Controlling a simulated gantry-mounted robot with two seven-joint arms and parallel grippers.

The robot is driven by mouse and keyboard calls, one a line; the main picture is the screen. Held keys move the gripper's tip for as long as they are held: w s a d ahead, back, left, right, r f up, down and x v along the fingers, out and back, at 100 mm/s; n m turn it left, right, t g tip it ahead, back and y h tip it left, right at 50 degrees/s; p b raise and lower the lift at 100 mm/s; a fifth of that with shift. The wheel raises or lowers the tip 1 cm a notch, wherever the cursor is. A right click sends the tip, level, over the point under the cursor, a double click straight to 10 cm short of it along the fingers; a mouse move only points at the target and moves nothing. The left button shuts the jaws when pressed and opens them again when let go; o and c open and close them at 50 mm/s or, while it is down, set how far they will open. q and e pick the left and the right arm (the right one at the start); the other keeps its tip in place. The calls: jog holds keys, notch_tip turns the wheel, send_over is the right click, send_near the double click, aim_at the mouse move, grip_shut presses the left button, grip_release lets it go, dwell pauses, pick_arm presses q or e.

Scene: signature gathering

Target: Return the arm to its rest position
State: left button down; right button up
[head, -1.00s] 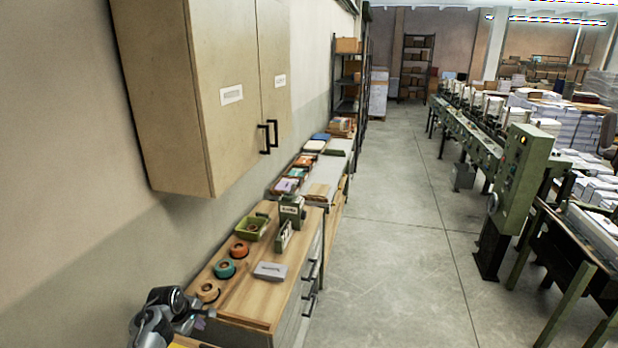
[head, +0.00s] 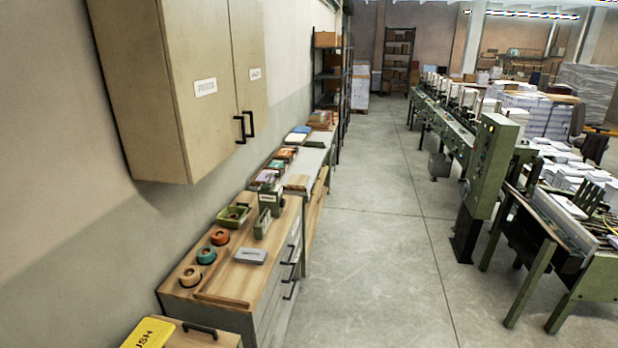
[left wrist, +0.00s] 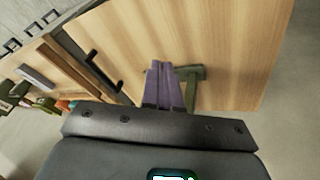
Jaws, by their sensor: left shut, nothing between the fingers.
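My left gripper (left wrist: 163,68) shows in the left wrist view as two purple fingers lying side by side. It is shut and empty. Behind it is a light wooden surface (left wrist: 235,50), with a dark green T-shaped piece (left wrist: 192,74) partly hidden by the fingers. I cannot tell whether the fingers touch it. No part of my left arm shows in the head view now. My right gripper is in neither view.
A wooden-topped cabinet (head: 222,284) stands along the left wall, carrying tape rolls (head: 206,255), a green tray (head: 234,215) and a grey box (head: 251,256). A wall cupboard (head: 150,90) hangs above. A yellow sign (head: 149,334) is at bottom left. Green machinery (head: 490,180) stands right; the floor aisle (head: 380,240) is clear.

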pick_arm(q)
jog(key=s+d+r+m, duration=0.2)
jog(key=s+d+m, duration=0.25)
jog(key=s, duration=0.65)
jog(key=s+d+r+m+h, duration=0.1)
jog(key=s+d+r+m, duration=0.3)
jog(key=s, duration=0.6)
jog(key=s+d+m, duration=0.3)
jog(key=s+d, duration=0.2)
jog(key=s, duration=0.6)
notch_tip(320, 180, up, 14)
jog(key=p, duration=1.3)
jog(key=shift+s+d, duration=0.25)
jog(key=shift+s, duration=0.05)
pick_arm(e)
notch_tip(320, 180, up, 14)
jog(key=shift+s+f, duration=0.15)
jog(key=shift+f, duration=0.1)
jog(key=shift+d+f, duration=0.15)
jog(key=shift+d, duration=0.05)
